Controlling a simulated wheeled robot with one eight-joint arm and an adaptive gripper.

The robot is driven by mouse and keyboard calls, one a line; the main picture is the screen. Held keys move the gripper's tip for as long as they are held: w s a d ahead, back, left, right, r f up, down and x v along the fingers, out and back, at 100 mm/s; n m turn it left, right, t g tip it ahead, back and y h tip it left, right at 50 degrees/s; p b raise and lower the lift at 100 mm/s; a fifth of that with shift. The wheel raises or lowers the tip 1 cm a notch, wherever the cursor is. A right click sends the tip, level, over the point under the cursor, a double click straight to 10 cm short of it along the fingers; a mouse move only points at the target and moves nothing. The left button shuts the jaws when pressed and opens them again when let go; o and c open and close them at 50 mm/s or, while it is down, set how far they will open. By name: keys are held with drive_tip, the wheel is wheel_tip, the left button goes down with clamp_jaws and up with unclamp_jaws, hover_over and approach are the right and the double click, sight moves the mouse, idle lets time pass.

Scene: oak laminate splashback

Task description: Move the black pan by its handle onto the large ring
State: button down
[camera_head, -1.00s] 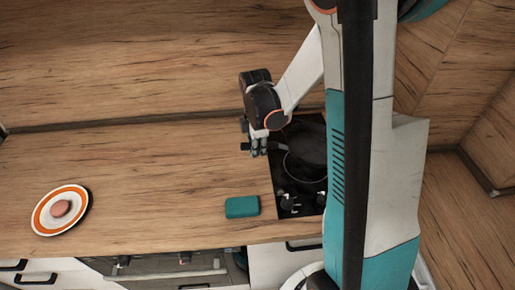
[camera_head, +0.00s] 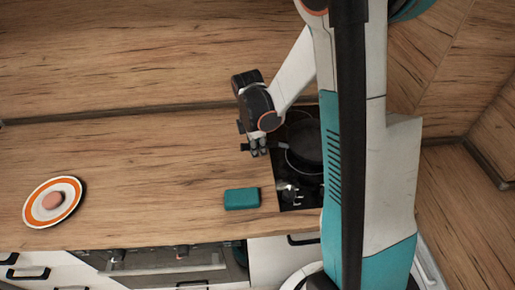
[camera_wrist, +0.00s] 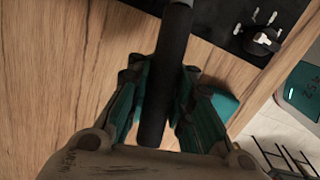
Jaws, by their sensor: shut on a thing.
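The black pan (camera_head: 308,149) is over the black cooktop (camera_head: 291,199) at the right of the counter, partly hidden behind my own column. Its dark handle points left to my gripper (camera_head: 257,147), and my gripper is shut around it. In the wrist view the dark handle (camera_wrist: 170,55) runs between the two teal fingers of my gripper (camera_wrist: 158,105). The large ring (camera_head: 291,157) shows as a thin pale curve at the pan's lower left. I cannot tell whether the pan touches the cooktop.
A teal block (camera_head: 241,198) lies on the counter just left of the cooktop's front part. Knobs (camera_head: 288,188) stand at the cooktop's front. A white and orange plate (camera_head: 70,190) with a brown round thing on it sits far left. The counter between is clear.

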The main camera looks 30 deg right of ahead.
drive_tip(key=shift+f+b, duration=1.4)
drive_tip(key=shift+f, duration=0.4)
drive_tip(key=shift+f+b, duration=0.4)
drive_tip(key=shift+b, duration=0.1)
idle(0.5)
drive_tip(key=c, duration=1.3)
unclamp_jaws()
drive_tip(key=shift+c, duration=0.2)
drive_tip(key=shift+a, duration=0.15)
drive_tip(key=shift+w+a+b, duration=0.15)
drive_tip(key=shift+w+a, duration=0.1)
drive_tip(key=shift+a, duration=0.85)
drive_tip(key=shift+w+a+b, duration=0.1)
drive_tip(key=shift+w+a, duration=0.15)
drive_tip(key=shift+a, duration=0.8)
drive_tip(key=shift+w+a+b, duration=0.15)
drive_tip(key=shift+w+a, duration=0.1)
drive_tip(key=shift+a, duration=0.85)
